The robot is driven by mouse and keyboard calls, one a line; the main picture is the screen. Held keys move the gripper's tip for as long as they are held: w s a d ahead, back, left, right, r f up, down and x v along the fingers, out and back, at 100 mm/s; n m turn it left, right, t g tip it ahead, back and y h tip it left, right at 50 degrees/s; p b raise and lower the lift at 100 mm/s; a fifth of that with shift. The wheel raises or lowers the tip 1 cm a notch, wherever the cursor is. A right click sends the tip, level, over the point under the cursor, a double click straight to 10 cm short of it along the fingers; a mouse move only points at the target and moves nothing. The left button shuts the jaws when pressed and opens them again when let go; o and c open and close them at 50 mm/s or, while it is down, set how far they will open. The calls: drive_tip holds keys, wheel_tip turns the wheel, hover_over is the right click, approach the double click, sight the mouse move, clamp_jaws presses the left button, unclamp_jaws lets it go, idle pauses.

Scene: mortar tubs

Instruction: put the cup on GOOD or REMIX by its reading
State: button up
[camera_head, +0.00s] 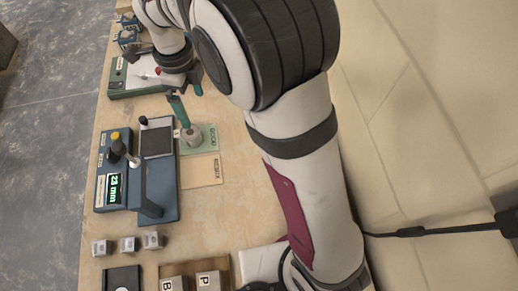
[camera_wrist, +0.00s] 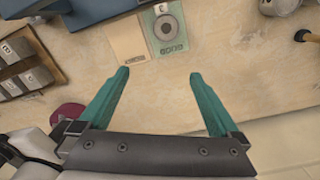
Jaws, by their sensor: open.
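The small grey cup (camera_head: 194,138) stands upright on the green GOOD card (camera_head: 207,146). In the wrist view the cup (camera_wrist: 165,28) shows from above as a ring with a dark middle, on the GOOD card. The tan REMIX card (camera_head: 203,173) lies beside it and is bare. My gripper (camera_head: 185,95) is above the table near the cup; its teal fingers (camera_wrist: 159,74) are spread, with nothing between them. The gauge (camera_head: 114,185) has a lit green display in mm; its digits look like 23 or 28, and I cannot tell which.
Several small grey blocks (camera_head: 128,244) stand in a row at the front left. A green-and-white device (camera_head: 140,78) stands at the back. The table right of the cards is clear.

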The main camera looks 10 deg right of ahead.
drive_tip(key=s+d+r+n, duration=0.4)
drive_tip(key=s+d, duration=0.1)
drive_tip(key=d, duration=0.1)
drive_tip(key=s+d+n, duration=0.4)
drive_tip(key=s+n, duration=0.2)
drive_tip(key=s, duration=0.3)
drive_tip(key=s+d+n+y, duration=0.1)
drive_tip(key=s+d+n, duration=0.3)
drive_tip(key=s, duration=0.6)
drive_tip(key=n, duration=0.2)
drive_tip(key=shift+r+n+y, duration=0.2)
drive_tip(key=shift+n+y, duration=0.1)
drive_tip(key=shift+d, duration=0.1)
